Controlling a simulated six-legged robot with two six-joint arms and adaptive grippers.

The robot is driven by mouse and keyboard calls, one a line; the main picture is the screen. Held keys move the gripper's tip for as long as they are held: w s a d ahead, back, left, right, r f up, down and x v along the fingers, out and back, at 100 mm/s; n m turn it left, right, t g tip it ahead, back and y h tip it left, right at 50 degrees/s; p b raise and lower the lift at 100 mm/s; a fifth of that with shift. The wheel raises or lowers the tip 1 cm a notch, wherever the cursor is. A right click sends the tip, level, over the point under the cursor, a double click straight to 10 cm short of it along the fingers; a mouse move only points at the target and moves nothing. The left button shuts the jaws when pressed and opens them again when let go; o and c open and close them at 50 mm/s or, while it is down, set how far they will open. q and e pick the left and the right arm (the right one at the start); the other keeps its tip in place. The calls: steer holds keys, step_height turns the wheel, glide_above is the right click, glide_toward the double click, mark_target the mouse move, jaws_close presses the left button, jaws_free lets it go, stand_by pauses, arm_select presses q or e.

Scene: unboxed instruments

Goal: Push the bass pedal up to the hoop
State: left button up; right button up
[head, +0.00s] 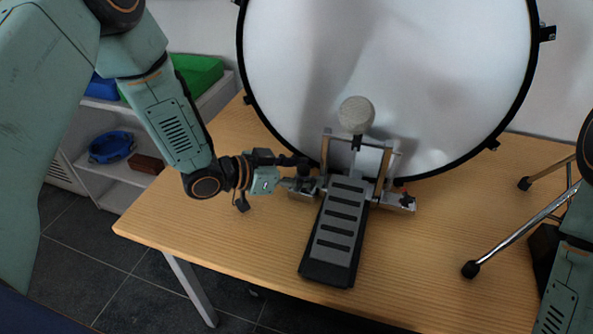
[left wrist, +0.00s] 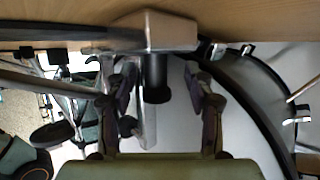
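The bass pedal (head: 338,230) stands on the wooden table, its grey and black footboard toward me and its round beater (head: 356,115) upright in front of the drum head. The drum's black hoop (head: 440,172) curves behind the pedal; whether they touch is hard to tell. My left gripper (head: 303,184) is at the left side of the pedal's base. In the left wrist view its fingers (left wrist: 162,100) are apart, with a dark cylindrical part of the pedal (left wrist: 156,80) between them and gaps on both sides. My right gripper is out of view.
The wooden table (head: 220,225) has free room left and right of the pedal. Metal stand legs with black feet (head: 471,269) are at the right. A white shelf (head: 130,177) with a blue ring (head: 110,147) and a green box (head: 197,72) stands beyond the left edge.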

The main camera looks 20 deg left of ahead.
arm_select(q)
steer(key=v, duration=1.2)
stand_by(0.3)
stand_by(0.4)
steer(key=shift+s+d, duration=0.1)
